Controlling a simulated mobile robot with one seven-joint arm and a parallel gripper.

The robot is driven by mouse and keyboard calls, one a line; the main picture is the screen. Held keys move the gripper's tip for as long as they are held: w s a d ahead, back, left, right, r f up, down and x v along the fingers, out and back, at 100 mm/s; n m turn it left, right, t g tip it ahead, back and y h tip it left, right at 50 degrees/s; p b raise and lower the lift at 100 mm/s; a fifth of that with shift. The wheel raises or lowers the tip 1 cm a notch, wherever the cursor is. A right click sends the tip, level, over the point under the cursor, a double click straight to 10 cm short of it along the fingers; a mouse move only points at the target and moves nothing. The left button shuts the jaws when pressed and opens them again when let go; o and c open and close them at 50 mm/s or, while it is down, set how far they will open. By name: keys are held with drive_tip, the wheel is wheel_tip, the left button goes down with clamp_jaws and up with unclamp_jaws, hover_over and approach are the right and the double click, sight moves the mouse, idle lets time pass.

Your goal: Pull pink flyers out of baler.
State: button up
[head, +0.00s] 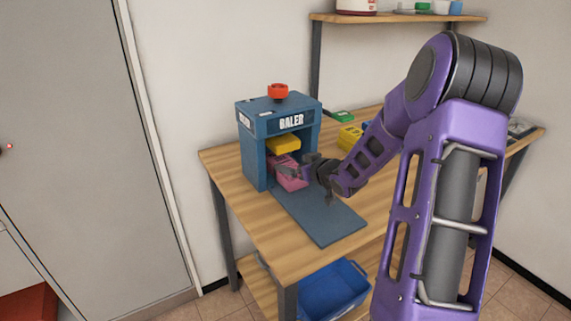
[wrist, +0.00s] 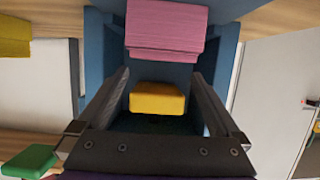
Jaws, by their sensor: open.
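The baler (head: 278,130) is a blue box with a red knob on top, standing on the wooden table. A yellow press block (head: 284,144) hangs inside its opening; it also shows in the wrist view (wrist: 158,98). The pink flyers (head: 290,180) are a stack on the baler's floor below the block. In the wrist view, which looks inverted, the flyers (wrist: 165,30) are at the top. My gripper (head: 304,180) is at the baler's front opening, fingers spread and empty; in the wrist view its fingers (wrist: 161,78) point into the bay. Contact with the flyers cannot be told.
A dark grey mat (head: 320,218) extends from the baler across the wooden table (head: 250,235). Yellow (head: 350,137) and green (head: 343,117) items lie behind my arm. A blue bin (head: 330,290) sits below the table. A shelf (head: 400,18) is above, a grey door (head: 85,150) at left.

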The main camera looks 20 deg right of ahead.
sight(282, 160)
drive_tip(key=x, duration=0.6)
drive_tip(key=shift+b, duration=0.3)
clamp_jaws()
